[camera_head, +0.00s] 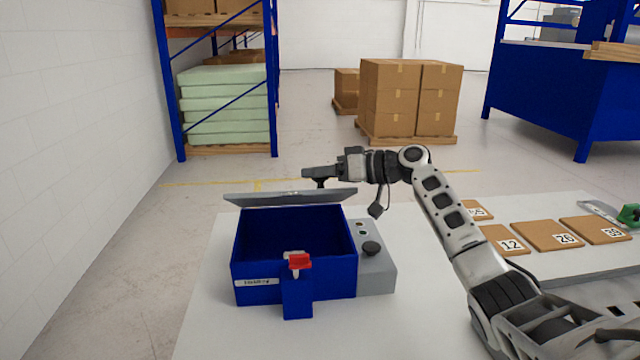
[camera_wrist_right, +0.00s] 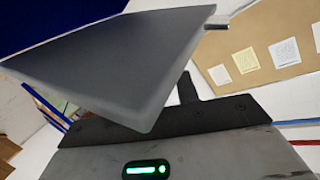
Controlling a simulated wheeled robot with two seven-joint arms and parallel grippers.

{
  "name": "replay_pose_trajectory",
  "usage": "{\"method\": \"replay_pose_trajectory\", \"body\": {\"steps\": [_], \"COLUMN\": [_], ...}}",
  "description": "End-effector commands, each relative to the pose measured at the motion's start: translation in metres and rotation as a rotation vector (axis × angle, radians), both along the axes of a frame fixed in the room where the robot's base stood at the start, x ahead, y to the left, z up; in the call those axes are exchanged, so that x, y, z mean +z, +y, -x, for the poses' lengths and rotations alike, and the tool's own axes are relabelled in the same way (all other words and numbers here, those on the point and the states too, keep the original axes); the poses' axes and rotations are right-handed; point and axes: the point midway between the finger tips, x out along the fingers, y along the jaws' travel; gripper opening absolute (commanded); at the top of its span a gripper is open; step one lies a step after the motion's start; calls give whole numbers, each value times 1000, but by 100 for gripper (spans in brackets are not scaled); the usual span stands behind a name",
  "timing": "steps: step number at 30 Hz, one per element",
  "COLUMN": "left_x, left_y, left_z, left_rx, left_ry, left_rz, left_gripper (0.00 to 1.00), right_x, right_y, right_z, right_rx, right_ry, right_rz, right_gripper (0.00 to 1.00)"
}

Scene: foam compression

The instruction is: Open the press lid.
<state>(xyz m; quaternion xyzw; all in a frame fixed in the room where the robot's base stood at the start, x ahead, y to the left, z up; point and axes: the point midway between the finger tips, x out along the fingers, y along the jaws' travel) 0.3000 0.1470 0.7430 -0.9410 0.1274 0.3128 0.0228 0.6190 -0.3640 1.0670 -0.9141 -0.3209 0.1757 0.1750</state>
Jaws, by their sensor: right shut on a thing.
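The press (camera_head: 265,270) is an open blue box on the white table. Its grey lid (camera_head: 255,199) is raised above the back of the box and shows almost edge-on. My right gripper (camera_head: 320,184) is at the lid's upper side, right of its middle, and is shut on it; the exact grip is hard to see. In the right wrist view the lid (camera_wrist_right: 125,65) is a large tilted grey panel close to the gripper (camera_wrist_right: 188,90). A red catch (camera_head: 299,261) is on the box's front. My left gripper is not in view.
A grey control panel (camera_head: 377,275) with a black knob (camera_head: 371,248) adjoins the box's right side. Several numbered brown tiles (camera_head: 540,236) lie on the table (camera_head: 420,290) at right, near a green object (camera_head: 629,215). Shelving and stacked cartons (camera_head: 400,95) stand far behind.

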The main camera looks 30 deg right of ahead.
Motion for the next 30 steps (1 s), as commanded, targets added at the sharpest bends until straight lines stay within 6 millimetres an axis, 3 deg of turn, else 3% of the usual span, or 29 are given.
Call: {"method": "replay_pose_trajectory", "body": {"steps": [13,14,15,16,25,30], "left_x": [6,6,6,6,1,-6], "left_y": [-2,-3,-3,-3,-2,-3], "left_z": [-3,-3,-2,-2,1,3], "left_rx": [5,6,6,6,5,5], "left_ry": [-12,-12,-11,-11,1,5], "left_rz": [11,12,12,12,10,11], "left_gripper": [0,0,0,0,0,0], "right_x": [6,6,6,5,3,4], "right_y": [-3,-3,-3,-3,-3,-14], "right_z": [-3,-3,-3,-3,-1,11], "right_rx": [-10,-10,-10,-10,-5,-6], "right_ry": [-15,-16,-15,-15,-8,-8], "right_rz": [3,4,4,4,2,5], "right_gripper": [0,36,48,52,52,52]}}
